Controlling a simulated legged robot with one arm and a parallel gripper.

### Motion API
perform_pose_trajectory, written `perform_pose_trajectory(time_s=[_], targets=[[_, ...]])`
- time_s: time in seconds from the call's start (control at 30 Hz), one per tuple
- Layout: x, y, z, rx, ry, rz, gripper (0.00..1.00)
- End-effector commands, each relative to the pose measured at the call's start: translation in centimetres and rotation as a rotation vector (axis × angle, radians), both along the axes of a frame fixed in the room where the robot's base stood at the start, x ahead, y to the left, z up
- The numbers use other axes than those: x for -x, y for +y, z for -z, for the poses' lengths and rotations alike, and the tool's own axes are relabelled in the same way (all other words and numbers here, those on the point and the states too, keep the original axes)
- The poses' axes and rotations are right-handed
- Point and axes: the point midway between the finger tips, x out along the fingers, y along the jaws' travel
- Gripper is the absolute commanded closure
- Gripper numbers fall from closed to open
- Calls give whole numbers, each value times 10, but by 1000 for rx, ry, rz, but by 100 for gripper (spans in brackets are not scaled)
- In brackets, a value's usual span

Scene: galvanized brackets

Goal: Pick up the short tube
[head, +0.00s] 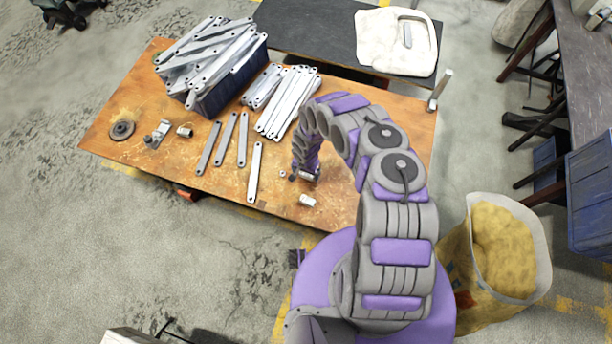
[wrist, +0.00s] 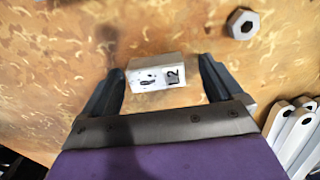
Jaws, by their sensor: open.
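In the wrist view a short pale block-like piece (wrist: 156,72) with dark printed marks lies on the worn orange tabletop, between and just beyond my fingertips. It looks like the short tube, but its ends are not clear. My gripper (wrist: 160,80) is open, with one dark finger on each side of the piece and a gap showing. In the head view my gripper (head: 305,178) is low over the table's front part. A small pale cylinder (head: 307,200) lies near the front edge, and another short cylinder (head: 184,131) lies at the left.
A hex nut (wrist: 242,23) lies beside the piece. Long flat bars (head: 255,172) lie left of my gripper, with stacked brackets (head: 288,100) behind. A dark blue bin (head: 232,85) heaped with brackets stands at the back. A sack (head: 505,250) stands on the floor at right.

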Motion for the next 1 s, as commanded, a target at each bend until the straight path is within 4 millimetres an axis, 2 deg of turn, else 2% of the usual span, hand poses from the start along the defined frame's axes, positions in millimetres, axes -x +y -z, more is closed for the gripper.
perform_pose_trajectory(time_s=[0.1, 0.33, 0.9, 1.0], targets=[[1, -1, 8, -1, 2, 1, 6], [0, -1, 7, 1, 0, 0, 6], [0, -1, 7, 0, 0, 1, 61], [0, -1, 7, 0, 0, 1, 64]])
